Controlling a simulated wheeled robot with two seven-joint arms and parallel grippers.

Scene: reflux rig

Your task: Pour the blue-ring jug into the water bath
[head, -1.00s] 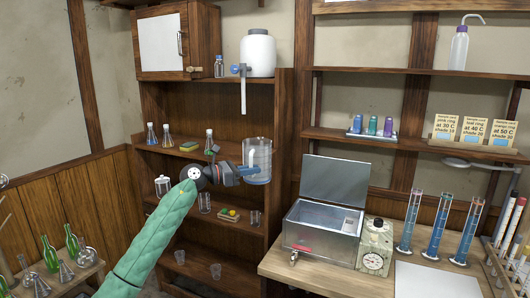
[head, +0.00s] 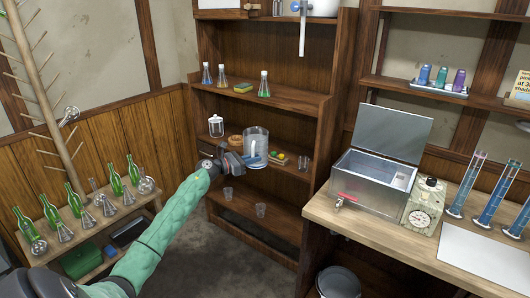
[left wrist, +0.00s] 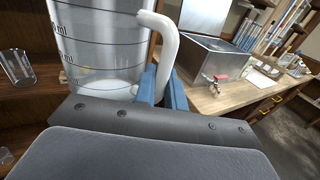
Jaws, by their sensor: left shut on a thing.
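The jug (head: 262,138) is a clear cylinder in front of the wooden shelves in the head view, and it looks upright. In the left wrist view the jug (left wrist: 100,45) shows black graduation lines and a pale handle (left wrist: 166,45). My left gripper (head: 246,161) is shut on the jug, with its blue fingers at the handle. I cannot clearly make out a blue ring or how much liquid is inside. The water bath (head: 370,195) is a metal box on the bench to the jug's right, its lid (head: 395,132) raised. My right gripper is not in view.
A dial timer (head: 424,205) stands right of the bath, with blue-filled cylinders (head: 493,207) beyond it. A tap (head: 340,202) juts from the bath's front. Shelves behind the jug hold flasks (head: 264,85). Green bottles (head: 52,210) stand on a low table at left. A bin (head: 338,284) is below the bench.

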